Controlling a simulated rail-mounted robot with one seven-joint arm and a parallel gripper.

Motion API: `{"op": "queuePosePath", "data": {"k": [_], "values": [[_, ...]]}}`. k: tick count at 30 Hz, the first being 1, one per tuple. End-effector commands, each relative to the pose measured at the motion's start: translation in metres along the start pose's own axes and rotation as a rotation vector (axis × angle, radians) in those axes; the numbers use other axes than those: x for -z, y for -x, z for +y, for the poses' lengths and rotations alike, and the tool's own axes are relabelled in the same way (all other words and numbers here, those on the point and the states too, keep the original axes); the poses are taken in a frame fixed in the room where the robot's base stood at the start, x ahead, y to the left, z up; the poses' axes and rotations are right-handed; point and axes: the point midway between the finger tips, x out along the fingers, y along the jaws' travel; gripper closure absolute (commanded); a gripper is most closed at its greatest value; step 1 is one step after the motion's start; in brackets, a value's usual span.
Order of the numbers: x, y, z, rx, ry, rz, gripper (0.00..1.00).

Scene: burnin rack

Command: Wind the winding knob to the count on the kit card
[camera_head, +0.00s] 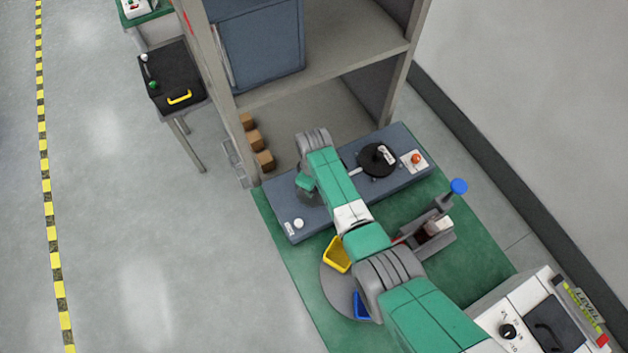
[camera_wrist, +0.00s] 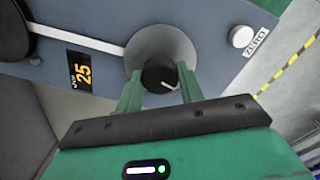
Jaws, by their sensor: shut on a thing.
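The winding knob (camera_wrist: 159,72) is a dark round knob with a white pointer line, in front of a grey disc (camera_wrist: 165,42) on the blue-grey winder panel (camera_wrist: 215,65). My gripper (camera_wrist: 160,82) has its two green fingers on either side of the knob, shut on it. The pointer line points to the lower right in the wrist view. An orange counter display (camera_wrist: 80,70) left of the knob reads 25. A white button (camera_wrist: 241,36) labelled ZERO is at the right. In the head view my arm largely hides the knob. I cannot identify the kit card.
A black reel (camera_head: 377,160) and an orange-red button (camera_head: 416,158) are on the panel's right part. Rack posts rise behind.

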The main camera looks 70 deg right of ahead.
Motion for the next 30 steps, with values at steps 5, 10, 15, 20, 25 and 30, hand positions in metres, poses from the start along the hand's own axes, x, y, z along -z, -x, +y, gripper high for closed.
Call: {"op": "queuePosePath", "data": {"k": [5,10,15,20,25,30], "values": [[0.0002,0.0009,0.0000,0.001,0.160,0.000,0.85],[0.0001,0.0008,0.0000,0.001,0.303,0.000,0.85],[0.0001,0.0008,0.0001,0.000,0.419,0.000,0.85],[0.0001,0.0008,0.0002,0.000,0.500,0.000,0.85],[0.0002,0.0008,0.0003,-0.001,0.556,0.000,0.85],[0.0002,0.0008,0.0003,-0.001,0.583,0.000,0.85]]}}
